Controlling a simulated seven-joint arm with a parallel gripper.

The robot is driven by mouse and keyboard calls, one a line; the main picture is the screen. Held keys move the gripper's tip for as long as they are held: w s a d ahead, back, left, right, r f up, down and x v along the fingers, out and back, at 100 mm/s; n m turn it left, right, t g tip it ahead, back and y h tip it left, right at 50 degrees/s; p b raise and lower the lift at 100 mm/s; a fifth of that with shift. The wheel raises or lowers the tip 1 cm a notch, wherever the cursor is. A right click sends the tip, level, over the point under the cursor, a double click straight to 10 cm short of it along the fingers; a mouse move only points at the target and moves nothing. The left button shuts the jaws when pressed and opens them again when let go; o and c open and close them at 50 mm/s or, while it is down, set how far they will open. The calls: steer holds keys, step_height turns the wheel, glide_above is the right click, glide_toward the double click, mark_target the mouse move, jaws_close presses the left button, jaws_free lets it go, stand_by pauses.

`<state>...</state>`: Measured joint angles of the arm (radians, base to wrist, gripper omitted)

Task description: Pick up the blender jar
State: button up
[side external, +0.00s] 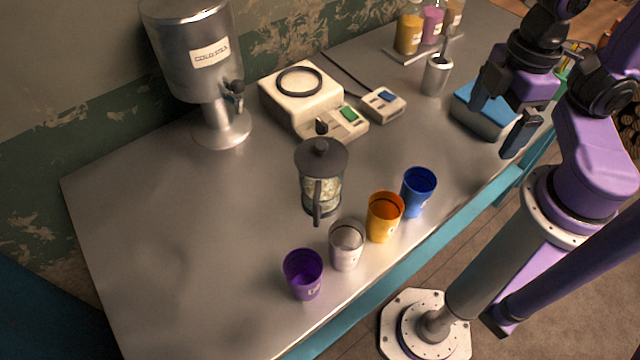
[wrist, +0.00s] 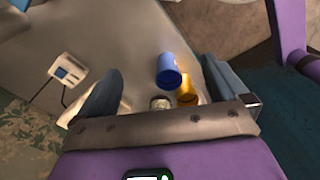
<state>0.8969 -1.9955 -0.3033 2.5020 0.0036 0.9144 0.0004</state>
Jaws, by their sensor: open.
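The blender jar (side external: 318,190) appears to be the clear jug with a dark lid and a dark handle. It stands upright near the middle of the metal table, with pale contents inside. My gripper (side external: 495,128) is open and empty, well to the right of the jar, over a blue-topped box. In the wrist view my gripper (wrist: 162,72) shows its two fingers spread apart. The jar cannot be made out for certain in the wrist view.
Blue (side external: 418,192), orange (side external: 384,218), grey (side external: 346,247) and purple (side external: 303,275) cups stand along the front edge. A white appliance (side external: 300,98) stands behind the jar. A steel dispenser (side external: 190,60) is at back left. The left table is clear.

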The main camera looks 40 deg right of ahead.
step_height(320, 180, down, 4)
steer(key=s+a+r+m+g, duration=0.1)
steer(key=s+m+g, duration=0.2)
steer(key=m+g, duration=0.45)
steer(key=w+a+m+g+y, duration=0.1)
steer(key=m+y, duration=0.2)
steer(key=w+a+f+m+g+y, duration=0.1)
steer(key=w+a+m+y, duration=0.1)
steer(key=m+y, duration=0.1)
steer(key=w+a+f+m+g+y, duration=0.1)
steer(key=w+a+m+y, duration=0.1)
steer(key=m+y, duration=0.1)
steer(key=shift+w+a+f+m+g, duration=0.1)
steer(key=shift+w+a+m+g, duration=0.15)
steer(key=shift+m, duration=0.2)
steer(key=w+d+f+m+t+y, duration=0.1)
steer(key=w+f+m+t+y, duration=0.3)
steer(key=w+m, duration=0.3)
steer(key=w+d+f+m+t+y, duration=0.1)
steer(key=w+f+m+t+y, duration=0.1)
steer(key=w+m+t+y, duration=0.4)
steer(key=h, duration=0.1)
glide_toward(304, 181)
steer(key=shift+w+a+r, duration=0.1)
steer(key=shift+a, duration=0.35)
steer(key=shift+a+f, duration=0.2)
steer(key=shift+a, duration=1.15)
steer(key=shift+a+f, duration=0.2)
steer(key=shift+a, duration=1.15)
